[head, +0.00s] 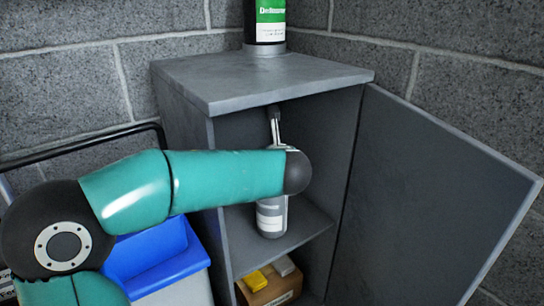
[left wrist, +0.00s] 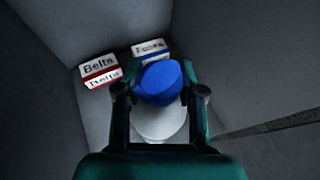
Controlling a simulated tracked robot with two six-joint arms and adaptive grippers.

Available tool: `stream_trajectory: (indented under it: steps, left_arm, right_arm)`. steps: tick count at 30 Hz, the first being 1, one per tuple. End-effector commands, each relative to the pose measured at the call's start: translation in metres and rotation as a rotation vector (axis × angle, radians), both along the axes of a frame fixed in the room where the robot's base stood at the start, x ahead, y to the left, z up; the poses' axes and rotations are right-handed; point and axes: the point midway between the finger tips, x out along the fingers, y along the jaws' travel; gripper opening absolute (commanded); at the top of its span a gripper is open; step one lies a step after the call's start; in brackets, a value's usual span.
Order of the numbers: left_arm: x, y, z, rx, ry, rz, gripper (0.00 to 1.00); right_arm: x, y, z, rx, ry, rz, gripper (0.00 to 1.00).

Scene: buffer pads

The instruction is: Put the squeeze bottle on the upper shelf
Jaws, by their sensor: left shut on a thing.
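The squeeze bottle (left wrist: 160,82), with a blue cap and a white body, sits between the fingers of my left gripper (left wrist: 162,95) in the left wrist view. The gripper is shut on it. In the head view my teal left arm reaches across the front of the open grey cabinet (head: 262,78), and its gripper and the blue cap are hidden. A shelf (head: 300,225) shows inside the cabinet. A pale-labelled, dark-based container (head: 271,217) shows below my arm at this shelf; I cannot tell whether it is the held bottle. My right gripper is in neither view.
The cabinet door (head: 435,195) is swung open to the right. A cardboard box (head: 272,289) is in the lower compartment. A blue bin (head: 150,255) stands left.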

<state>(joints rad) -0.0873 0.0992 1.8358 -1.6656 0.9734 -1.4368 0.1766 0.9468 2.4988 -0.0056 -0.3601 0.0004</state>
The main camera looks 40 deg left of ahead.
Motion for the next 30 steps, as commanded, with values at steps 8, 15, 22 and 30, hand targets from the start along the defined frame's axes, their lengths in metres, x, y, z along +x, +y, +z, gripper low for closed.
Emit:
stream_trajectory:
  steps: [8, 15, 22, 30]
  left_arm:
    - [0.000, 0.000, 0.001, 0.002, -0.003, 0.000, 0.00]
    - [0.000, 0.000, -0.001, 0.001, 0.001, 0.000, 0.64]
    - [0.000, -0.001, -0.001, 0.000, 0.000, -0.001, 0.64]
    - [-0.010, -0.013, 0.010, 0.000, -0.001, -0.004, 0.64]
  right_arm:
    - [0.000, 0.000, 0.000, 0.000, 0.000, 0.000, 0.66]
    - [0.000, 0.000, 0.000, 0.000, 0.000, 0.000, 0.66]
    - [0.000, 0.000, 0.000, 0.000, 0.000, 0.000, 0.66]
    - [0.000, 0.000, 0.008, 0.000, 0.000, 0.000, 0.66]
